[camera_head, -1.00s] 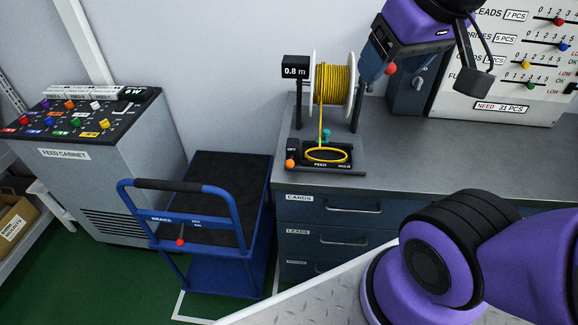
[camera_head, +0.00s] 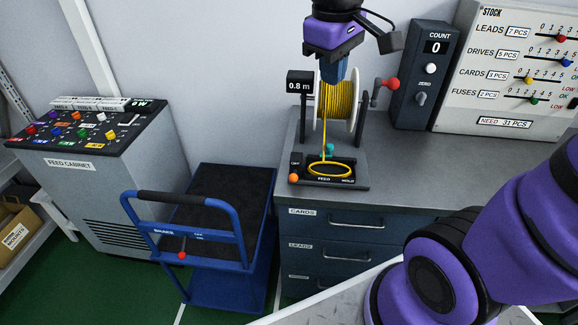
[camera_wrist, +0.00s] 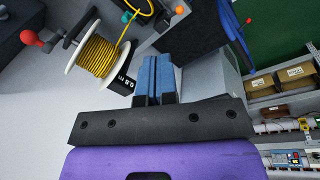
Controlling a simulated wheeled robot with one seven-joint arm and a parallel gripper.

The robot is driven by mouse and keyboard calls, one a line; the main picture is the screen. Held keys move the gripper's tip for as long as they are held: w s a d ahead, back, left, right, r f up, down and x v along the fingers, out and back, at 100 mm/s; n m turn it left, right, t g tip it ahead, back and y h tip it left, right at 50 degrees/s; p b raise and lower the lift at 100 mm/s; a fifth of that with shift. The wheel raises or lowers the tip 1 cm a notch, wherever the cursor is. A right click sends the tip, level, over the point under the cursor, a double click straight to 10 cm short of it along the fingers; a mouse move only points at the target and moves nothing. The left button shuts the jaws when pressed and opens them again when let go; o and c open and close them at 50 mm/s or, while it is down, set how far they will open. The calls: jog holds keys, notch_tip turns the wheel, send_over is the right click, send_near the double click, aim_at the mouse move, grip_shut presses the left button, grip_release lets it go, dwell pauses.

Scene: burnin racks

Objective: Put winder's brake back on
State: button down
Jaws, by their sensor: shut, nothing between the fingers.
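The winder (camera_head: 362,144) stands on the grey bench and carries a white spool of yellow cable (camera_head: 338,100). Its display reads 0.8 m. At its base are a teal knob (camera_head: 330,148), a loop of yellow cable (camera_head: 330,170), and an orange-tipped lever (camera_head: 294,178) at the front left, near an OFF label. A red-knobbed crank (camera_head: 391,84) is at the spool's right. My gripper (camera_head: 333,88) points down in front of the spool's upper part, shut and empty. In the wrist view, the blue fingers (camera_wrist: 155,75) are together, with the spool (camera_wrist: 96,58) to their left.
A blue cart (camera_head: 225,230) with its own BRAKE lever (camera_head: 182,254) stands left of the bench. A feed cabinet (camera_head: 95,165) is farther left. The COUNT box (camera_head: 425,75) and stock board (camera_head: 515,70) stand behind, to the right.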

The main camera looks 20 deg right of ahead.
jog(key=w+a+f+n+g, duration=0.35)
jog(key=w+f, duration=0.25)
jog(key=w, duration=0.2)
jog(key=n+g+h, duration=0.1)
jog(key=n+g, duration=0.1)
jog(key=n, duration=0.2)
send_over(294, 174)
jog(key=w+a, duration=0.4)
jog(key=w, duration=0.1)
notch_tip(294, 174, down, 9)
jog(key=shift+w+f+t, duration=0.15)
jog(key=shift+t, duration=0.1)
jog(key=shift+f, duration=0.1)
jog(key=x, duration=1.4)
